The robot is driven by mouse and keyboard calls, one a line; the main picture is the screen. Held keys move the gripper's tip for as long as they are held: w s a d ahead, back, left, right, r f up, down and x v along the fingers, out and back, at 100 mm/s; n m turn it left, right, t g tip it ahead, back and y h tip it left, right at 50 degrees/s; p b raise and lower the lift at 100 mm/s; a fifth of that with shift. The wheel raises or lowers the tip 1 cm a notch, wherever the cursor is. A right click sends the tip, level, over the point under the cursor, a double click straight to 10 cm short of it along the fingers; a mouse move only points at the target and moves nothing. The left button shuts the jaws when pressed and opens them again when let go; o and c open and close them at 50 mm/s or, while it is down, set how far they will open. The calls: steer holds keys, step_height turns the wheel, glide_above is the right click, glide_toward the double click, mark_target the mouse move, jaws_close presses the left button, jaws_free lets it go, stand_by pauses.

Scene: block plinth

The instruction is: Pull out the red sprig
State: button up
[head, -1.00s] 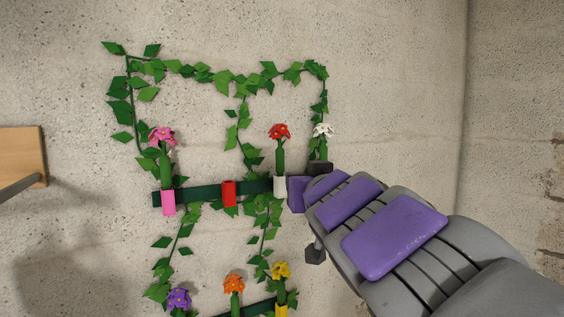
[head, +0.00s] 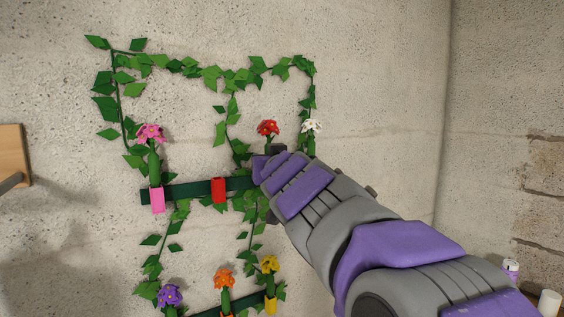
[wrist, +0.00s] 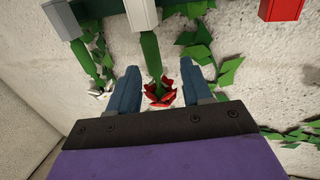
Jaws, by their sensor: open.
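The red sprig (head: 268,128) is a red flower on a green stem, upright against the wall in the head view; my gripper (head: 268,155) covers its lower part. In the wrist view my gripper (wrist: 158,78) is open, with one finger on each side of the red sprig (wrist: 150,58). Its red bloom lies between the fingers, near the palm, and gaps show on both sides. The stem runs into a white holder (wrist: 141,14). That holder is hidden behind my arm in the head view.
A white flower (head: 311,126) stands close to the right. An empty red holder (head: 218,190) is to the left on the green rail (head: 187,191). A pink flower (head: 151,132) is farther left. Leafy vines (head: 212,76) surround them; orange, yellow and purple flowers sit below.

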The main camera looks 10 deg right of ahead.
steer(key=w, duration=0.2)
steer(key=w+d+p, duration=0.1)
steer(key=w, duration=0.3)
steer(key=shift+d+r, duration=0.1)
steer(key=shift+d, duration=0.2)
steer(key=shift+a, duration=0.45)
steer(key=shift+w+a, duration=0.1)
steer(key=shift+a, duration=0.45)
steer(key=shift+c, duration=0.8)
steer(key=shift+d, duration=0.9)
steer(key=c, duration=0.5)
steer(key=shift+d, duration=0.1)
steer(key=shift+c, duration=0.5)
jaws_close()
steer(key=shift+o, duration=1.6)
jaws_free()
steer(key=shift+a, duration=0.5)
steer(key=shift+c, duration=0.8)
steer(key=c, duration=0.3)
steer(key=shift+d, duration=0.2)
jaws_close()
